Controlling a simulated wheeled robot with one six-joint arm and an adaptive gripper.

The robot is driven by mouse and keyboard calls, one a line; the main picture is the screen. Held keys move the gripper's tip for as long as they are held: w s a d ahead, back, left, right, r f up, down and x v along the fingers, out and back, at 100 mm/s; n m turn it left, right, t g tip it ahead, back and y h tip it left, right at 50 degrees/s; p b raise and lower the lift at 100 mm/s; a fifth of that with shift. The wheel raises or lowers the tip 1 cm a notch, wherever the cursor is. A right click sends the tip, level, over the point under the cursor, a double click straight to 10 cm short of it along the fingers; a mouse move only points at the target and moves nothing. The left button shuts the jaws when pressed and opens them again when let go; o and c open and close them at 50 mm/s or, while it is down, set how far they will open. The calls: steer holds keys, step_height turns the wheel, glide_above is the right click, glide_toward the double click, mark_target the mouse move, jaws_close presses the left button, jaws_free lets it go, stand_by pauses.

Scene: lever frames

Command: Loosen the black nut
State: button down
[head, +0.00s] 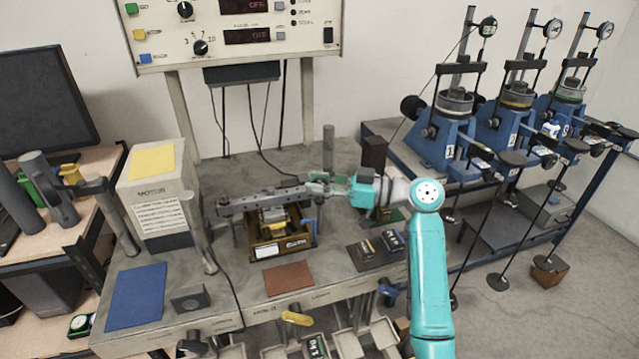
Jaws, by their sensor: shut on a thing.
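A long dark grey lever bar (262,198) lies roughly level across the middle of the bench, above an open brown box. My gripper (318,186), on the teal arm that comes in from the right, is shut on the bar's right end. The fingers cover that end, so the exact contact is hidden. I cannot make out the black nut for certain; it is too small or hidden behind the bar or gripper.
The brown box (283,247) holds yellow parts. A grey post (328,150) stands behind my gripper; another post (198,235) stands left. The motor box (160,195) and blue mat (137,297) are at left. Blue lever machines (450,135) stand right.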

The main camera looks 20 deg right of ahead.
steer(key=shift+f+n+g+y, duration=0.1)
steer(key=shift+n+g+y, duration=0.8)
steer(key=shift+n+g, duration=0.8)
steer(key=shift+g, duration=0.6)
steer(key=c, duration=0.8)
jaws_free()
steer(key=v, duration=1.2)
steer(key=shift+s+f, duration=0.1)
